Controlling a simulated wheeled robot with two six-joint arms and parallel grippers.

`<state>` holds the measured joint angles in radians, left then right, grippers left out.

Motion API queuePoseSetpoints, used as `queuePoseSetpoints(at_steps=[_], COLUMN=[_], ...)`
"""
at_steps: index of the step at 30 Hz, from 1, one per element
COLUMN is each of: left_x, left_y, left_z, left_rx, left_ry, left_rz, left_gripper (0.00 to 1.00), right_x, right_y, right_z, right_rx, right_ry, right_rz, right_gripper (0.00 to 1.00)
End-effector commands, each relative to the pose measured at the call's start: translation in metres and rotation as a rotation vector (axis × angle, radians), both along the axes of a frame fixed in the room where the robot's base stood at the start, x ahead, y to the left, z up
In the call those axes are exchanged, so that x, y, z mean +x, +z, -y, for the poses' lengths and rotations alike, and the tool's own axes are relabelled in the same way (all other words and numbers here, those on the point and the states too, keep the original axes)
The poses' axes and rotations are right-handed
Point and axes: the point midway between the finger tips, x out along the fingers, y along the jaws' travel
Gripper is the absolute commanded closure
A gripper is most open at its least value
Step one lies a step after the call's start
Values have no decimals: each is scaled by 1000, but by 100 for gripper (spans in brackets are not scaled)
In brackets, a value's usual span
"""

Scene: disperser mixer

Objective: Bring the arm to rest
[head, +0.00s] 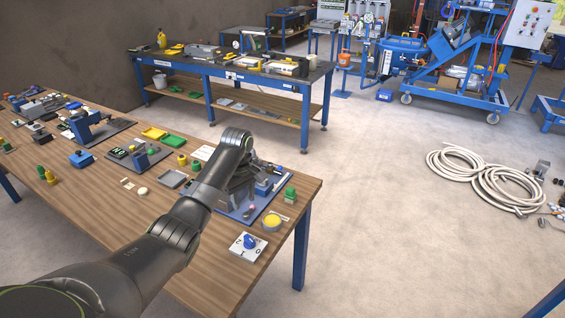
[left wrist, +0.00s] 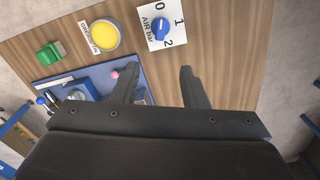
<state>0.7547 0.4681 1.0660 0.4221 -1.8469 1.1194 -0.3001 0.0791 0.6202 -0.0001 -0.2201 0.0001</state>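My left arm reaches in from the lower left of the head view over the wooden workbench (head: 110,208). Its end bends down over a blue base plate (head: 262,203) and partly hides the device there. In the left wrist view the two fingers of my left gripper (left wrist: 157,88) are apart with nothing between them, above bare wood beside the blue plate (left wrist: 133,72). The white dial plate marked "AIR bar" with a blue knob (left wrist: 161,28) is just past the fingertips; the knob also shows in the head view (head: 250,241). My right gripper is not in view.
A round yellow button (left wrist: 104,35) and a green piece (left wrist: 50,53) are close by. Behind stands a blue-framed table (head: 225,75). Coiled white hoses (head: 485,180) lie on the floor at right.

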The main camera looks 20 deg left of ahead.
Motion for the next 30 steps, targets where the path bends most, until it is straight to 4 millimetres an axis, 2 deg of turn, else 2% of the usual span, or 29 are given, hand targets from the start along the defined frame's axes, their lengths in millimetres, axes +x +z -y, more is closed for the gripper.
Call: queuePoseSetpoints(at_steps=[5,8,11,15,21,25,30], left_x=[-2,-12,-33,-76,-147,-197,-263], left_y=[-3,-18,-43,-82,-118,-129,-127], left_z=[1,4,10,23,43,55,68], left_rx=[1,11,31,62,102,127,170], left_ry=[-7,-52,-143,-316,-550,-684,-839], left_rz=[-1,3,12,37,80,112,151], left_gripper=[60,60,60,60,60,60,60], right_x=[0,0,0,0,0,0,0], right_y=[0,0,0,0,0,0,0], right_z=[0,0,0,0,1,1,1], right_rx=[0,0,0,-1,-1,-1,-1], right_ry=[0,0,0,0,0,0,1], right_rz=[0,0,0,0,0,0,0], right_gripper=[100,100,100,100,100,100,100])
